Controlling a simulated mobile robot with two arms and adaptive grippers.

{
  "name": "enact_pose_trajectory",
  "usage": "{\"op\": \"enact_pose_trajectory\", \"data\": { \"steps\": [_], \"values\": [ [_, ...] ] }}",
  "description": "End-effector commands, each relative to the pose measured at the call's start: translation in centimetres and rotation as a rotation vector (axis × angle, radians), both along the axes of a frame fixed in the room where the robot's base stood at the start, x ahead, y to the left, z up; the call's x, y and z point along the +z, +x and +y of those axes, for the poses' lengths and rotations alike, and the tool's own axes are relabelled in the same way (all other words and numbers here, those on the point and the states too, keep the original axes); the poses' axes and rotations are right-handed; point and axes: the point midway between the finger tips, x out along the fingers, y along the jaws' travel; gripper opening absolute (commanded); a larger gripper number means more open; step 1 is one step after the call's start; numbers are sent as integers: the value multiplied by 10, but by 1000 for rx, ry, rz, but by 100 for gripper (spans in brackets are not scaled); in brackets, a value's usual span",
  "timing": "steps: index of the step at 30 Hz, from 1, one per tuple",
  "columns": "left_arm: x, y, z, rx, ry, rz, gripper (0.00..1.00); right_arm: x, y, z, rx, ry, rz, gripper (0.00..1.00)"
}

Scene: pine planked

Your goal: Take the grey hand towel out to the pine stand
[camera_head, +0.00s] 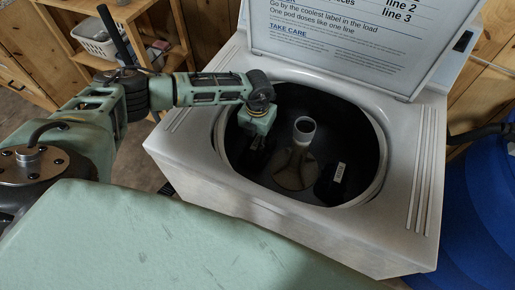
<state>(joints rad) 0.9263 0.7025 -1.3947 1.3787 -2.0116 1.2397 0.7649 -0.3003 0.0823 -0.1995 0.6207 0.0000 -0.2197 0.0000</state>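A white top-loading washer (190,150) stands open, its lid raised, with a pale agitator (296,170) in its dark tub. A dark item with a white label (329,188) lies at the tub's right side; I cannot tell whether it is the grey hand towel. My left arm reaches in over the rim, and my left gripper (251,156) is down at the tub's left side. Its fingers are lost in shadow, so their opening and any hold are unclear. My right gripper is out of view. A pine stand with shelves (72,12) is at the upper left.
A white basket (97,38) and small items sit on the stand's shelf. The raised lid (345,50) bounds the washer at the back. A blue barrel-like thing (485,215) stands close at the right. Some bare floor (140,150) shows left of the washer.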

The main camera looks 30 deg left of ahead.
Motion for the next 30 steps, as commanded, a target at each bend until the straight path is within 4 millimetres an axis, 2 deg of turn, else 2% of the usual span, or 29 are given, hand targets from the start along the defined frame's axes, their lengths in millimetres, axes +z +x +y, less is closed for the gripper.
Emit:
{"op": "enact_pose_trajectory", "data": {
  "steps": [1,7,21,26,30],
  "values": [
    [0,0,0,0,1,0,18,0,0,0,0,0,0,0],
    [0,0,0,0,1,0,1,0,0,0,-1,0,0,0],
    [2,1,0,0,0,-2,0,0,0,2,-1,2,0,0],
    [21,2,1,0,-1,-5,0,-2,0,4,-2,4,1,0],
    [50,2,0,-1,-2,-6,0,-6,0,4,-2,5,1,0]
  ]
}}
